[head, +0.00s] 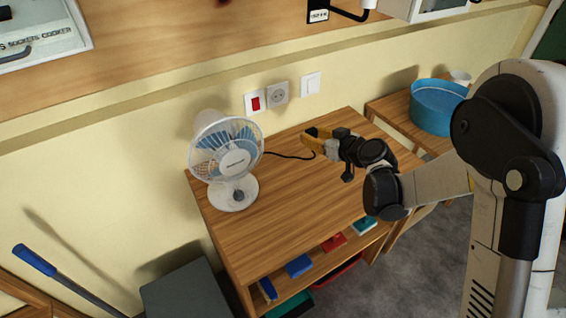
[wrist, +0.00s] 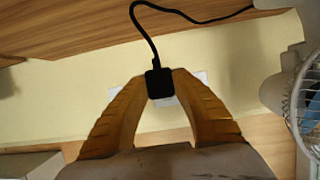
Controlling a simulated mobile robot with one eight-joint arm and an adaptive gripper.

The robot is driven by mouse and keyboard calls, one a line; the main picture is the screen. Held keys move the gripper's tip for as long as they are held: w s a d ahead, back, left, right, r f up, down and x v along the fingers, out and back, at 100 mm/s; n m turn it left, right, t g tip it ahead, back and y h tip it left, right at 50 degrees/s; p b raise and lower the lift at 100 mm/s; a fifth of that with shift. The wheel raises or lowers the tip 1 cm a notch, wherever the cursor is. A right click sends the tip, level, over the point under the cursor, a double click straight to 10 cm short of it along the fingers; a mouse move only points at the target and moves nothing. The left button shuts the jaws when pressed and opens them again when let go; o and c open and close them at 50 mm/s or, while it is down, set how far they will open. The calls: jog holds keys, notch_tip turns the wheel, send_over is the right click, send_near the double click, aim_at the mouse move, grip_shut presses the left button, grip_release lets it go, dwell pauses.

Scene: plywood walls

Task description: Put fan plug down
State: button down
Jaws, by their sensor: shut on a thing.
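A black fan plug (wrist: 160,84) with a black cable is held between the yellow fingertips of my gripper (wrist: 159,84), in the wrist view. In the head view my gripper (head: 318,139) is above the wooden table, near the wall behind it. The plug itself is hard to make out there. The black cable (head: 288,155) runs from the gripper toward the fan. The white and blue fan (head: 226,160) stands upright on the left back part of the table (head: 270,215); its edge shows at the right of the wrist view (wrist: 306,100).
A wall socket (head: 278,93) sits between a red switch (head: 255,102) and a white switch (head: 310,84), behind the table. The front and middle of the tabletop are clear. A blue basin (head: 437,107) stands on another table at right. Several colored items lie on the shelf below.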

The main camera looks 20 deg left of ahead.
jog(key=b, duration=0.3)
send_over(283, 162)
jog(key=f, duration=0.5)
jog(key=shift+w+a+f, duration=0.15)
jog(key=shift+a+f, duration=0.05)
jog(key=shift+f, duration=0.2)
notch_tip(283, 162, down, 3)
jog(key=shift+f+b, duration=0.2)
jog(key=shift+b, duration=1)
jog(key=shift+f, duration=0.3)
jog(key=shift+s+r, duration=0.1)
jog(key=shift+s, duration=0.1)
jog(key=shift+d, duration=0.1)
jog(key=shift+w+d+f, duration=0.1)
jog(key=shift+f, duration=0.55)
jog(key=c, duration=1.2)
grip_release()
jog(key=shift+o, duration=0.2)
